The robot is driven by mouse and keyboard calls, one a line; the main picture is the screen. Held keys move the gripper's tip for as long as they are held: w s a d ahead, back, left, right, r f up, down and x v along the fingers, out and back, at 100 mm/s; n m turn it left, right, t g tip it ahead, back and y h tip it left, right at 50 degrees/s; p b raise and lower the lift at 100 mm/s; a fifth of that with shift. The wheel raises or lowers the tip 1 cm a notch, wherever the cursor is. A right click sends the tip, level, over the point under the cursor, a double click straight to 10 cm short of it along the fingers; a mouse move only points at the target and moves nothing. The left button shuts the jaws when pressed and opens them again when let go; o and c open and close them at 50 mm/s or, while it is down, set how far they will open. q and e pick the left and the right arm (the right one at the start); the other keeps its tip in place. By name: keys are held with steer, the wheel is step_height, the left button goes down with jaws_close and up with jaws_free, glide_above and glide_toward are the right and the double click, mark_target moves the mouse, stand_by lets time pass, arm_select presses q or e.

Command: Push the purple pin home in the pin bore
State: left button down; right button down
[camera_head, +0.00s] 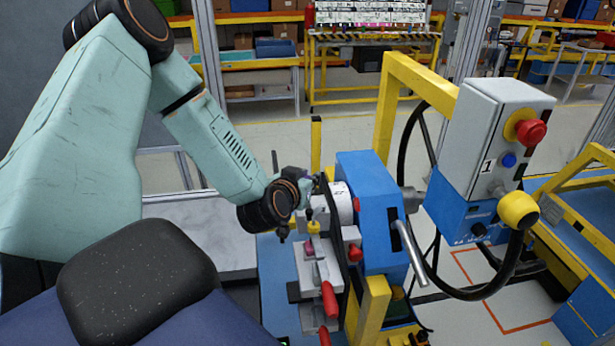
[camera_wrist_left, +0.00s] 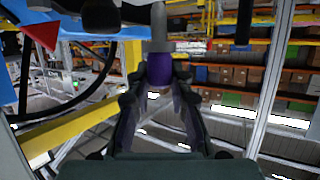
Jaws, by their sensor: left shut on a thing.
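My left gripper (camera_head: 306,186) is at the upper left side of the blue fixture (camera_head: 366,220), close to its dark plate. In the left wrist view my left gripper (camera_wrist_left: 158,75) is shut on the purple pin (camera_wrist_left: 159,68), with a finger on each side. The pin is in line with a grey cylindrical part (camera_wrist_left: 158,28) at the top of the picture. I cannot tell whether this grey part belongs to the pin or to the fixture. The pin bore's opening is hidden, so the pin's depth does not show. My right gripper is not in view.
Red-handled clamps (camera_head: 329,299) sit low on the fixture's near side. A grey lever (camera_head: 413,255) sticks out at its right. A control box (camera_head: 490,135) with a red button and hanging black cables stands further right. A yellow frame (camera_head: 390,95) rises behind.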

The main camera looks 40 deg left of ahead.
arm_select(q)
steer(key=shift+f+b, duration=1.7)
steer(key=shift+f, duration=0.5)
steer(key=c, duration=1.1)
jaws_free()
steer(key=shift+c, duration=0.2)
steer(key=shift+s, duration=0.15)
steer(key=v, duration=0.7)
steer(key=shift+d, duration=0.1)
steer(key=shift+s, duration=0.15)
